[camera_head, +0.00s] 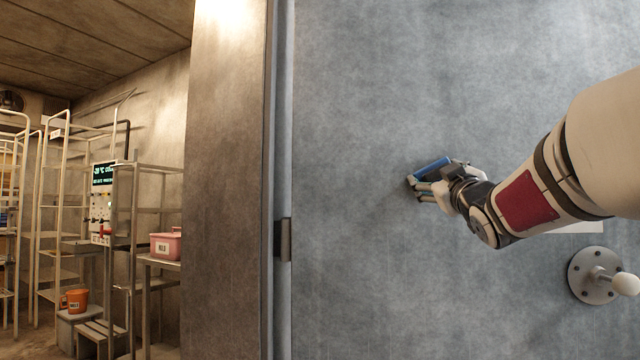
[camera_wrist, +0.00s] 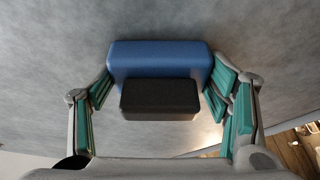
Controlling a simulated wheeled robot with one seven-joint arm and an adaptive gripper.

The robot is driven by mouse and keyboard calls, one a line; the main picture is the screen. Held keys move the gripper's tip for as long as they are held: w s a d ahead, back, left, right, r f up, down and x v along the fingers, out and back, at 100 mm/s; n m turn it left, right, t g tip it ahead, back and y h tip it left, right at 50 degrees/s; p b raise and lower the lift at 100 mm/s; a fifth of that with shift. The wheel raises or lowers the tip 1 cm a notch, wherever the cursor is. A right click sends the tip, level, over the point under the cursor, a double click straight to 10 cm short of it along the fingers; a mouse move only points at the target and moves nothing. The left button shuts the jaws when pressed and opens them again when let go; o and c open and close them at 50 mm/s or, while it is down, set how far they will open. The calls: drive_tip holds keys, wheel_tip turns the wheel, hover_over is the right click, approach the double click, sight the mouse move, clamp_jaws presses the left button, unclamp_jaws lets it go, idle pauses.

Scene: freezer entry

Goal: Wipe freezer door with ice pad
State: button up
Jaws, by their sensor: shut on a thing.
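The freezer door (camera_head: 370,90) is a large grey, frosty-looking panel that fills the middle and right of the head view. My gripper (camera_head: 425,184) is at the door's surface, left of the round handle mount. It is shut on the ice pad (camera_head: 433,166), a blue block with a black grip block (camera_wrist: 160,98) on its back. In the wrist view the blue pad (camera_wrist: 160,58) lies flat towards the door, and the teal-padded fingers are on both sides of the pad. Whether the pad fully touches the door is hard to tell.
A round metal plate with a knob handle (camera_head: 600,277) sticks out at the lower right of the door. A wall edge (camera_head: 230,180) and a latch (camera_head: 283,239) border it at left. Beyond are metal shelves (camera_head: 60,200), a pink box (camera_head: 166,246) and an orange bucket (camera_head: 76,299).

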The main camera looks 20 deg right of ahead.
sight(420, 177)
drive_tip(key=shift+w+a+b, duration=0.55)
drive_tip(key=shift+a+b, duration=0.15)
drive_tip(key=shift+w+a+b, duration=0.5)
drive_tip(key=shift+a+b, duration=0.15)
drive_tip(key=shift+a, duration=0.05)
drive_tip(key=shift+w+a+f+b, duration=0.15)
drive_tip(key=shift+w+a+b, duration=0.3)
drive_tip(key=shift+a+b, duration=0.4)
drive_tip(key=shift+w+a+b, duration=0.4)
drive_tip(key=shift+a+b, duration=0.1)
drive_tip(key=shift+b, duration=0.15)
drive_tip(key=shift+s, duration=0.1)
drive_tip(key=shift+s+a+r+b, duration=0.1)
drive_tip(key=shift+s+a+b, duration=0.45)
drive_tip(key=shift+s, duration=0.25)
drive_tip(key=shift+s+a+r+b, duration=0.1)
drive_tip(key=shift+s+a+b, duration=0.5)
drive_tip(key=shift+s, duration=0.25)
drive_tip(key=shift+s+a+b, duration=0.55)
drive_tip(key=shift+s, duration=0.25)
drive_tip(key=shift+s, duration=0.1)
drive_tip(key=shift+s+a+b, duration=0.5)
drive_tip(key=shift+s+a, duration=0.3)
drive_tip(key=shift+s, duration=0.35)
